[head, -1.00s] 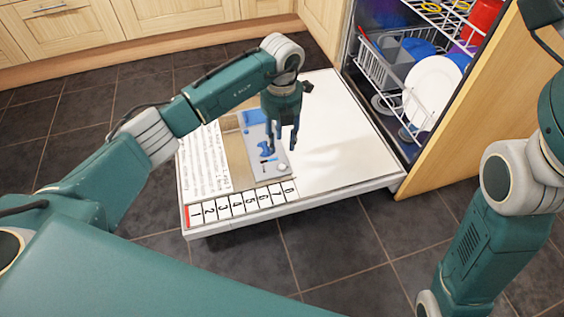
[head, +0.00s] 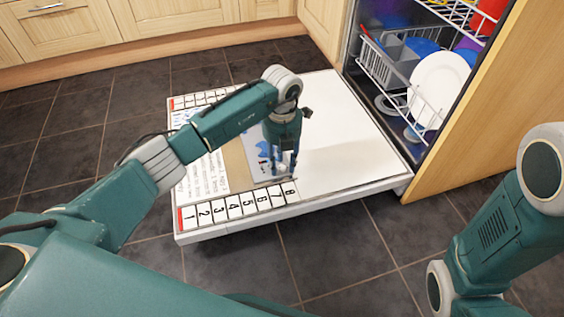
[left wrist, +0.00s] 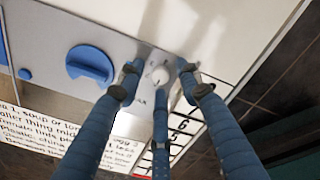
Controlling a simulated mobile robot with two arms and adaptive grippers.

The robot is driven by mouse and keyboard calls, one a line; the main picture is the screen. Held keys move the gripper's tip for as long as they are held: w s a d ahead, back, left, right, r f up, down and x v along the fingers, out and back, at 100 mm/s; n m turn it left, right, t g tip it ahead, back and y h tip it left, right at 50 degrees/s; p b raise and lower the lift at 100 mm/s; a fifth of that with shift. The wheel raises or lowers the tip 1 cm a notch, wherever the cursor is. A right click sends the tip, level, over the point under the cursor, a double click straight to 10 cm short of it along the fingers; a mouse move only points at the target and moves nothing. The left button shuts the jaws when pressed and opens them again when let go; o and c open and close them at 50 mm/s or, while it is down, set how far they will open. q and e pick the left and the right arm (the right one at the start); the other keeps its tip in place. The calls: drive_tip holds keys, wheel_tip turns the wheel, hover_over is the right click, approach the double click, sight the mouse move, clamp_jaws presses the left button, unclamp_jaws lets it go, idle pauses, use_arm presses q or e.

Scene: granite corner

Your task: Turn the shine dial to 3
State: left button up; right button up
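The small white dial (left wrist: 158,75) sits on the grey panel (left wrist: 60,38) of the open dishwasher door, and a larger blue dial (left wrist: 90,63) is left of it. In the left wrist view my left gripper (left wrist: 159,78) has its three blue fingertips spread around the white dial, with visible gaps at the sides; contact cannot be told. In the head view my left gripper (head: 280,170) points down over the front end of the panel (head: 252,140) and hides the white dial. The dial's setting is not readable. My right arm shows, but its gripper is out of view.
The white door (head: 335,120) lies open and low over dark floor tiles. A numbered strip (head: 235,207) runs along its front edge. The dish rack (head: 385,75) with a white plate (head: 438,88) is behind right. A wooden panel (head: 485,105) stands at the right.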

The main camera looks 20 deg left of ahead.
use_arm(q)
clamp_jaws()
drive_tip(key=shift+r, duration=0.1)
